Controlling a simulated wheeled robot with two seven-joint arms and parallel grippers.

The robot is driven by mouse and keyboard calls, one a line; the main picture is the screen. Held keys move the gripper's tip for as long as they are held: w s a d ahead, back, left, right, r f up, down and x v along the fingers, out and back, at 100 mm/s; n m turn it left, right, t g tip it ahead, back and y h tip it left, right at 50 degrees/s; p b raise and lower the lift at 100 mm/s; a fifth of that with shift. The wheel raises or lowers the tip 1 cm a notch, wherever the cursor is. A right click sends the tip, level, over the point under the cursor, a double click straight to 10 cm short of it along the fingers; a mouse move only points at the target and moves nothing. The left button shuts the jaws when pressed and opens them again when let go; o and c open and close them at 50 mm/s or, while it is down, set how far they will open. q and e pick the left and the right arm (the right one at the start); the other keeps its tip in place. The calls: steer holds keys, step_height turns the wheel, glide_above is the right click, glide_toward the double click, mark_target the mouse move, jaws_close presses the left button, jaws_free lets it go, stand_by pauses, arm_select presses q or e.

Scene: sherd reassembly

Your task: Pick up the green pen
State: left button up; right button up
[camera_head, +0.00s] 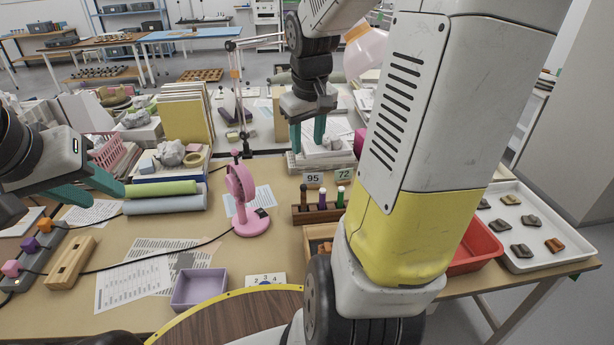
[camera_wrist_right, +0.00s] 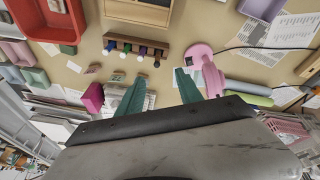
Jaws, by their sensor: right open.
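My left gripper (camera_head: 108,196) hangs at the far left, fingers apart and empty.
A pink fan (camera_head: 243,200) stands just left of the pen holder. Number cards (camera_head: 313,179) stand behind it. A purple tray (camera_head: 199,289) lies at the front left. A red tray (camera_head: 475,249) and a white tray (camera_head: 541,254) with sherds are at right. My right arm hides part of the table.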

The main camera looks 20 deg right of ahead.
steer(key=w+d+f+g, duration=0.1)
steer(key=w+d+f, duration=0.3)
steer(key=d+f, duration=0.15)
steer(key=n+g, duration=0.1)
steer(key=g, duration=0.1)
glide_above(341, 198)
steer(key=shift+y, duration=0.4)
steer(key=f, duration=1)
steer(key=w+f, duration=0.1)
steer(key=f, duration=0.4)
steer(key=shift+d, duration=0.15)
step_height(341, 198, down, 8)
steer(key=shift+d+r, duration=0.1)
steer(key=shift+r, duration=0.05)
steer(key=shift+c, duration=0.2)
jaws_close()
